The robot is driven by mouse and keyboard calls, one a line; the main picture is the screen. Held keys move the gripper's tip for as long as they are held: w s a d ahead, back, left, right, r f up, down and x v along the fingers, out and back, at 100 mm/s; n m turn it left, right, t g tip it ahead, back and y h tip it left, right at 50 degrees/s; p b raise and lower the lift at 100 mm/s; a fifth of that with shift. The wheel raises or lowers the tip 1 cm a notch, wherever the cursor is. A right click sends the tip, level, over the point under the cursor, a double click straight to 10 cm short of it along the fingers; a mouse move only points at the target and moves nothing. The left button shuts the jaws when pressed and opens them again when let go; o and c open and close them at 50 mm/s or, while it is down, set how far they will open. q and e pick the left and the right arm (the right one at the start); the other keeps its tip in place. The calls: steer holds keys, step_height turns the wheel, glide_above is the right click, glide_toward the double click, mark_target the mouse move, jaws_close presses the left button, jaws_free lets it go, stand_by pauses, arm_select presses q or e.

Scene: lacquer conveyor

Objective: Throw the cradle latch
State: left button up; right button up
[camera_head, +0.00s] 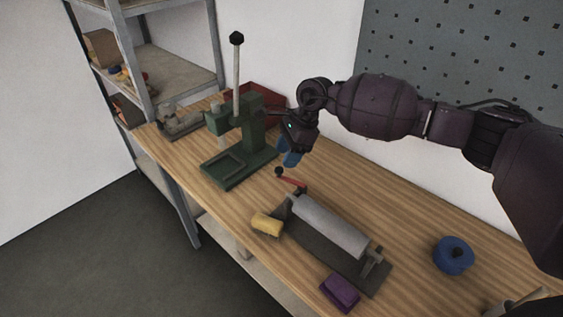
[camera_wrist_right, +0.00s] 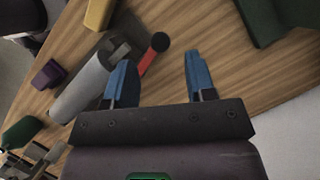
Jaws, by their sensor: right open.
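The cradle (camera_head: 345,262) is a dark grey base on the wooden bench, with a light grey roller (camera_head: 325,228) lying along it. Its latch is a red lever (camera_head: 291,181) with a black ball knob (camera_head: 279,171), at the cradle's far end. My right gripper (camera_head: 291,158) is above the bench, just beyond the knob. In the right wrist view, its blue fingers (camera_wrist_right: 158,82) are open with wood between them. The red lever (camera_wrist_right: 148,60) and knob (camera_wrist_right: 160,41) show there beside the left finger, apparently not between the fingers. My left gripper is not in view.
A green press (camera_head: 240,140) with a tall lever stands left of my right gripper, a red bin (camera_head: 262,97) behind it. A yellow block (camera_head: 267,224), a purple block (camera_head: 340,292) and a blue round item (camera_head: 453,255) lie around the cradle. Bare bench (camera_head: 400,225) lies right of the roller.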

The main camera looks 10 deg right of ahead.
mark_target(280, 168)
steer(key=shift+x, duration=2.05)
jaws_close()
